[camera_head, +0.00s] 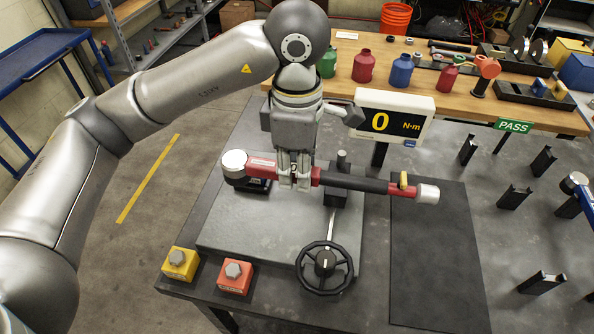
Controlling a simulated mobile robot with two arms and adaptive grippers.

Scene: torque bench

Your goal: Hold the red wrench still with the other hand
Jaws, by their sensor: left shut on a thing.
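The red wrench (330,179) lies roughly level above the grey plate, with a silver round head at its left end, a black grip and a red end with a silver cap at the right. My left gripper (294,182) reaches down from above and is shut on the red shaft near the wrench's head. The wrench rests near a dark upright post (338,192). What lies under the head is partly hidden. My right gripper is not in view.
The display (394,122) reads 0 N·m. A black handwheel (325,267) stands in front, with a yellow block (180,263) and an orange block (235,277) to its left. A black mat (436,260) lies clear at right. Several dark holders stand farther right.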

